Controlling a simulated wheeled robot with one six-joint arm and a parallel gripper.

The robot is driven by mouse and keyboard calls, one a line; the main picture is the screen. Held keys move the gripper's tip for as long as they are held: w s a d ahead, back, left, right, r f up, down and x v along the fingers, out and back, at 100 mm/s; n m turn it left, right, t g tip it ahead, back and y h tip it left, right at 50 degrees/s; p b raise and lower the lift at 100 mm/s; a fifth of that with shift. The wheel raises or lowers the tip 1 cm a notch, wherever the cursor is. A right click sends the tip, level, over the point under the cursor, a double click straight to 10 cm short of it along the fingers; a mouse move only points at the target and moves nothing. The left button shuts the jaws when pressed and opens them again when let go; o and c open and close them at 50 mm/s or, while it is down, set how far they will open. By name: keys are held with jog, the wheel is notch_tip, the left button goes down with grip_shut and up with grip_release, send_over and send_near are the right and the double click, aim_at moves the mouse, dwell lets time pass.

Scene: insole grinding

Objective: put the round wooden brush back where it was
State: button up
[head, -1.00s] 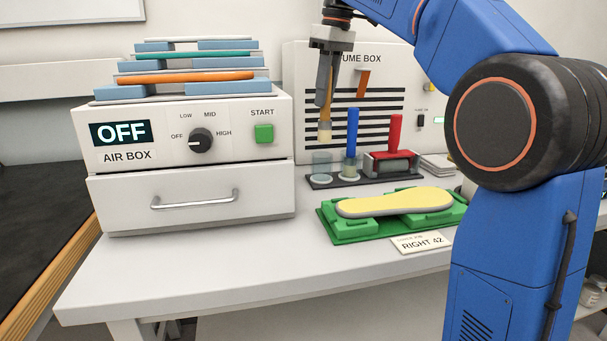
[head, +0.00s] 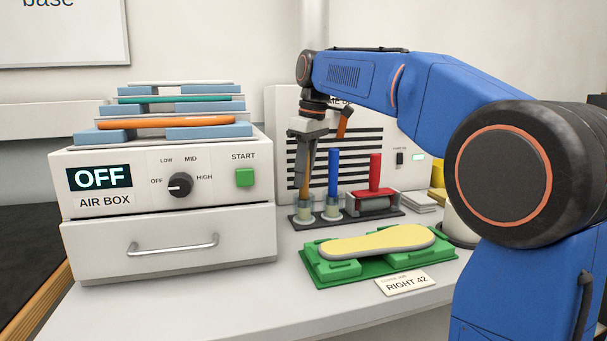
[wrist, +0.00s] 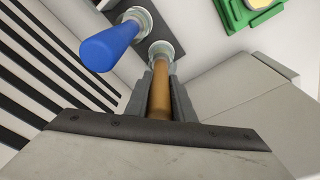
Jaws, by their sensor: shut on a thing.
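My gripper (head: 307,162) is shut on the wooden handle of the round brush (head: 305,186), which is upright. In the wrist view the brown handle (wrist: 160,97) runs between the fingers, and its lower end is in a clear cup (wrist: 161,49). In the head view the brush's lower end is down in the left cup (head: 304,213) of the dark holder (head: 347,217). The bristles are mostly hidden by the cup. I cannot tell whether the brush touches the cup's bottom.
A blue-handled brush (head: 333,175) stands in the cup just right, close to my gripper. A red-handled roller (head: 375,178) is further right. The FUME BOX (head: 277,120) stands behind, the AIR BOX (head: 170,190) at left. A yellow insole (head: 376,241) lies on a green block in front.

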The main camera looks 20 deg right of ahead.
jog(key=shift+f, duration=0.15)
jog(key=o, duration=1)
jog(key=r, duration=0.4)
jog(key=s+d+r, duration=0.1)
jog(key=r, duration=0.7)
jog(key=shift+s+d+r, duration=0.1)
jog(key=shift+s+d, duration=0.05)
